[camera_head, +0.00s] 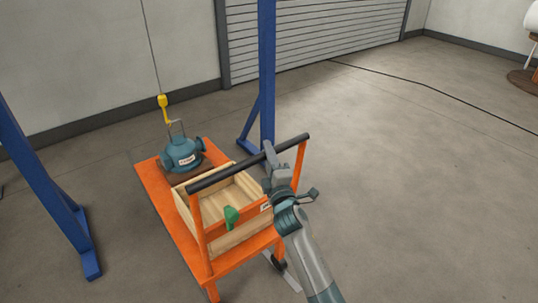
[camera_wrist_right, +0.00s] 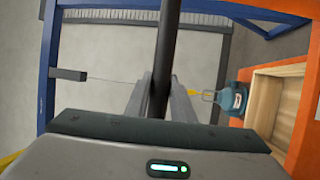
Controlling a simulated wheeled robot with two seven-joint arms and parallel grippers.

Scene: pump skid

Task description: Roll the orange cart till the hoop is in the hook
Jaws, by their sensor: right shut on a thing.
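The orange cart (camera_head: 163,193) stands on the floor and carries a blue-green pump (camera_head: 182,156) on its far end. A thin metal hoop (camera_head: 177,128) rises from the pump's top. The yellow hook (camera_head: 163,102) hangs on a line just above and left of the hoop. In the right wrist view the hook (camera_wrist_right: 198,93) and hoop (camera_wrist_right: 209,96) look very close; I cannot tell whether they are engaged. My right gripper (camera_head: 271,165) is shut on the cart's black handle bar (camera_head: 233,172), towards its right end; the bar (camera_wrist_right: 167,50) runs between the fingers. My left gripper is out of view.
A wooden crate (camera_head: 190,213) with a green item (camera_head: 231,216) sits on the cart. Blue frame legs stand left (camera_head: 50,190) and right (camera_head: 267,75) of the hook. A dark cable (camera_head: 430,88) crosses the floor. The floor at right is largely clear.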

